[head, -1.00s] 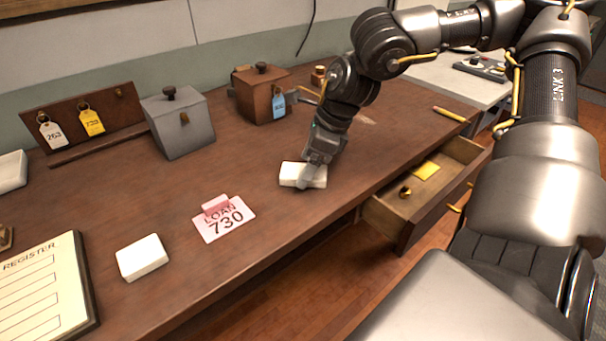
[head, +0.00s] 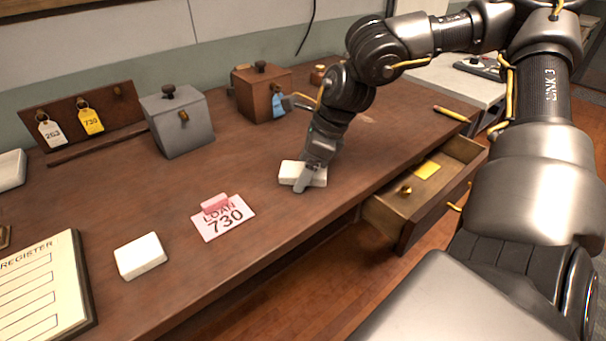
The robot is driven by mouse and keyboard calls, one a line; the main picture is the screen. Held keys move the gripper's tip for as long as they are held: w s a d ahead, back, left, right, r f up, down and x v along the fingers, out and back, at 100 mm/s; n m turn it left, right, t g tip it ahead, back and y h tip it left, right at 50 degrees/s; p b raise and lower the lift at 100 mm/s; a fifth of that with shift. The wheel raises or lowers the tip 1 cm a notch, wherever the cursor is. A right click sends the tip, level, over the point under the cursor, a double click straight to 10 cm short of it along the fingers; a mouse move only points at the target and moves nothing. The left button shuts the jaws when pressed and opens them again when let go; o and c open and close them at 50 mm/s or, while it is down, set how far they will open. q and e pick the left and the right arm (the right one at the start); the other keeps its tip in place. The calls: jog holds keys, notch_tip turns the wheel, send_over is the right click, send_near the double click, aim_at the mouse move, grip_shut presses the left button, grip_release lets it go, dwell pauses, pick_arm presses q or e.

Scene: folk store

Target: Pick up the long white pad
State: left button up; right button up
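One finger covers the pad's near side at mid-length, and the pad's two ends show on either side. The other finger is hidden, so I cannot tell whether the gripper is closed on the pad. A shorter white pad (head: 141,257) lies at the front left, and another white block (head: 9,170) is cut off at the left edge. My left gripper is not in view.
A pink LOAN 730 card (head: 224,219) lies left of the gripper. A grey box (head: 178,125) and a brown box (head: 264,95) stand behind. An open drawer (head: 415,205) juts out at the right. A register (head: 40,290) lies at the front left.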

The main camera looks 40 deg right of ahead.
jog(key=c, duration=1)
jog(key=shift+r+p, duration=0.3)
jog(key=shift+p, duration=0.2)
notch_tip(320, 180, up, 10)
jog(key=shift+f, duration=0.2)
